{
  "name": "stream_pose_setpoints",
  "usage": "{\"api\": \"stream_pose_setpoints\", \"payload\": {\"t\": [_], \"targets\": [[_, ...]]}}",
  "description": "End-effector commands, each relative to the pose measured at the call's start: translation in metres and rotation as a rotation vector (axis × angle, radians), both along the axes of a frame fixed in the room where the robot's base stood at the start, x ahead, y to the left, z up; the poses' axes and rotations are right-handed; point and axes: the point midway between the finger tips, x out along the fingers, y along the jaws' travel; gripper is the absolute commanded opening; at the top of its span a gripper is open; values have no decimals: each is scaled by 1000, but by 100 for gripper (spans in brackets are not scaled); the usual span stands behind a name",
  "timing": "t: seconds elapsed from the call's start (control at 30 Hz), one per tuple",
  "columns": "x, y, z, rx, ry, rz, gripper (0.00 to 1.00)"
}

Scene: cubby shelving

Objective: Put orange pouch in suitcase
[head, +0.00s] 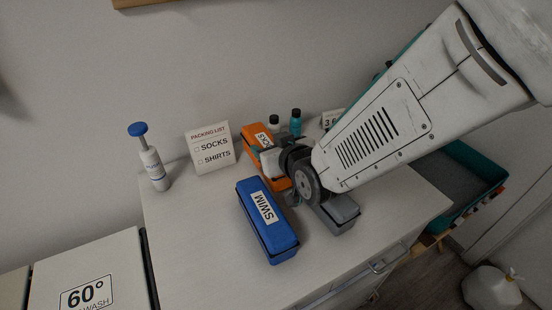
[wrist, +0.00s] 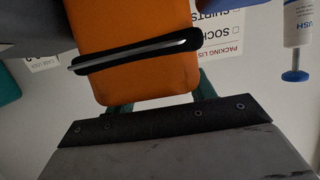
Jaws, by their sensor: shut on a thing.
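The orange pouch (head: 250,132) is on the white cabinet top in the head view, behind the blue pouch. Its white label is partly hidden. I cannot tell whether the pouch touches the cabinet top. The open teal suitcase (head: 494,176) with a grey inside is at the right, partly behind my arm.
A blue SWIM pouch (head: 265,220) and a grey pouch (head: 342,211) lie close to my gripper. Small bottles (head: 295,122) stand behind. A packing list sign (head: 210,148) and a blue-topped pump bottle (head: 152,167) are at the left. The cabinet's front is clear.

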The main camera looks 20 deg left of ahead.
Motion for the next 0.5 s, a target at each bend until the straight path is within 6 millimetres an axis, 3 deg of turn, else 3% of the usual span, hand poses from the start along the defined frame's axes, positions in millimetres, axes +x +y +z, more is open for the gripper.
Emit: {"api": "stream_pose_setpoints", "payload": {"t": [0.23,0.5], "targets": [[0,0,-36,-3,2,-1,26],[0,0,-41,1,0,-1,26]]}}
